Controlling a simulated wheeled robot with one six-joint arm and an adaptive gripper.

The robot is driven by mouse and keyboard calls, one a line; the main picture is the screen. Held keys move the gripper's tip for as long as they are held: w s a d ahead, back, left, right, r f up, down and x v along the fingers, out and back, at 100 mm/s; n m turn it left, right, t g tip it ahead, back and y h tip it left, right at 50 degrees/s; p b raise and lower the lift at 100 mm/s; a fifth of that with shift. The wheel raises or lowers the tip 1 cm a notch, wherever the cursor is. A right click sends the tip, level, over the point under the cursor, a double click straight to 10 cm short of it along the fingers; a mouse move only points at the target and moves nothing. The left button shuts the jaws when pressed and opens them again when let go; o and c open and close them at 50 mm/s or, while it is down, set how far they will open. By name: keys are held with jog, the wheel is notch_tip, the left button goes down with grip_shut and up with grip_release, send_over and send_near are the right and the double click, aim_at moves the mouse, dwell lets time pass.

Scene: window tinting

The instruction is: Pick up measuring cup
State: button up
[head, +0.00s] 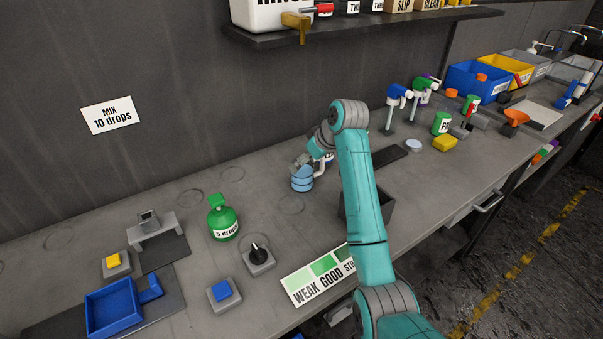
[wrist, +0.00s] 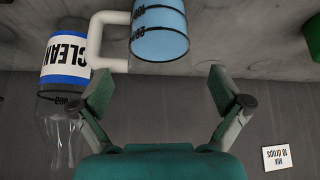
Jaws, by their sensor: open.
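The measuring cup (head: 302,178) is light blue with dark bands and stands on the grey workbench in the head view. In the wrist view the cup (wrist: 160,35) appears upside down at the top, with black markings and a white handle (wrist: 97,42) on its left. My gripper (wrist: 160,85) is open and empty, its two fingers apart. The cup lies beyond the fingertips, roughly in line with the gap.
A clear bottle labelled CLEAN (wrist: 65,60) stands close beside the cup handle. A green bottle (head: 222,220) stands to the left on the bench. A dark open box (head: 386,205) is behind my arm. A WEAK/GOOD/STRONG chart (head: 318,278) lies at the front edge.

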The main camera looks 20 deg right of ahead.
jog(key=shift+x, duration=2.9)
jog(key=shift+r, duration=0.1)
jog(key=c, duration=1.3)
